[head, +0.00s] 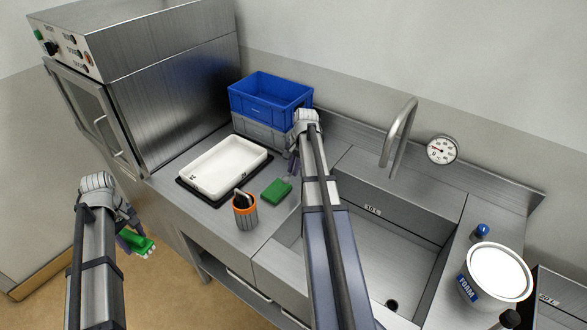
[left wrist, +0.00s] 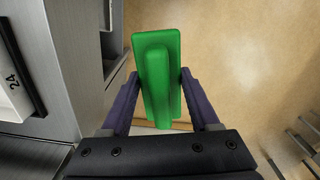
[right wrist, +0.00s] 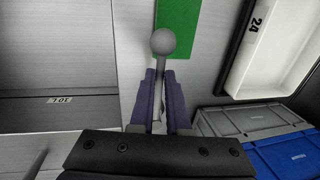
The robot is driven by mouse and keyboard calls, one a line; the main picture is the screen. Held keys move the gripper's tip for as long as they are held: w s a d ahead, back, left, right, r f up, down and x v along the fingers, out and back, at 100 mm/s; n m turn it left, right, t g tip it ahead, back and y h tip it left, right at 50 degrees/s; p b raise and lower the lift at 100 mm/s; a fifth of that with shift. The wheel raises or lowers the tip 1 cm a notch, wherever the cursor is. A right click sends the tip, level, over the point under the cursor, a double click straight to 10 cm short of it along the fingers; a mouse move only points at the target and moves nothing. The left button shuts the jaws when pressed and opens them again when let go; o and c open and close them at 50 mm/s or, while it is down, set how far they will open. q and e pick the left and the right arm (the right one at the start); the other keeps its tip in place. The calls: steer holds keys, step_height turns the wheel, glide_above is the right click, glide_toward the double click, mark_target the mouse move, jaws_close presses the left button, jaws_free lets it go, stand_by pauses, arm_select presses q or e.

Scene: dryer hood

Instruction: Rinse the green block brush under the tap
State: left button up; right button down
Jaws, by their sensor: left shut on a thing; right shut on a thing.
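The green block brush (head: 137,243) with pale bristles is held in my left gripper (head: 126,232), over the floor left of the counter. In the left wrist view the brush (left wrist: 157,75) sits between both fingers. My right gripper (head: 292,164) is above the counter by the crates. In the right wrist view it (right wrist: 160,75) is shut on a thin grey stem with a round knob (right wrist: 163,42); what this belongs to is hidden. The tap (head: 398,133) arches over the steel sink (head: 345,255). I see no water from it.
A green pad (head: 277,191), a cup with an orange rim (head: 245,212) and a white tray (head: 222,168) stand on the counter. Blue (head: 268,92) and grey crates (head: 262,130) are behind. A white tub (head: 497,275) stands right of the sink. The steel machine (head: 150,90) is left.

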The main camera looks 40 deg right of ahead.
steer(key=shift+s+d+n+y, duration=0.15)
steer(key=shift+s+d+n, duration=0.2)
steer(key=shift+s+n, duration=0.4)
steer(key=shift+s+d+n+y, duration=0.15)
steer(key=shift+s+d+n, duration=0.25)
steer(key=shift+n, duration=0.55)
steer(key=shift+a, duration=0.1)
steer(key=c, duration=0.9)
jaws_free()
arm_select(q)
step_height(320, 180, up, 12)
steer(key=p, duration=1.1)
steer(key=shift+f+p, duration=0.1)
steer(key=shift+p, duration=0.3)
arm_select(e)
steer(key=v, duration=1.2)
steer(key=shift+w, duration=0.15)
